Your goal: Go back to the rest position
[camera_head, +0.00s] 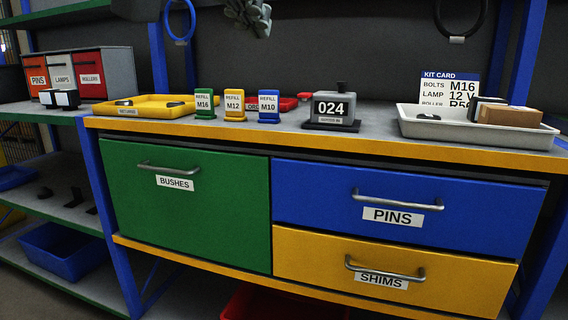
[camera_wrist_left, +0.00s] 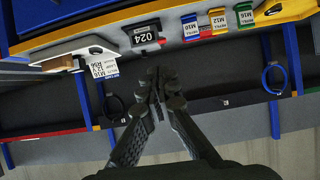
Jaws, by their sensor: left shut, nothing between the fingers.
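My left gripper (camera_head: 248,22) shows at the top edge of the head view, above the back of the workbench, with most of my arm out of frame. In the left wrist view its two dark fingers (camera_wrist_left: 155,80) are together with nothing between them. It is apart from the bench and everything on it. The wrist view shows the bench upside down. My right gripper is in neither view.
The workbench (camera_head: 330,147) has closed BUSHES (camera_head: 215,220), PINS (camera_head: 300,195) and SHIMS (camera_head: 305,262) drawers. On top stand a yellow tray (camera_head: 115,108), refill cards (camera_head: 235,105), a 024 counter (camera_head: 333,108) and a white tray (camera_head: 475,129). Blue posts (camera_head: 157,60) rise behind.

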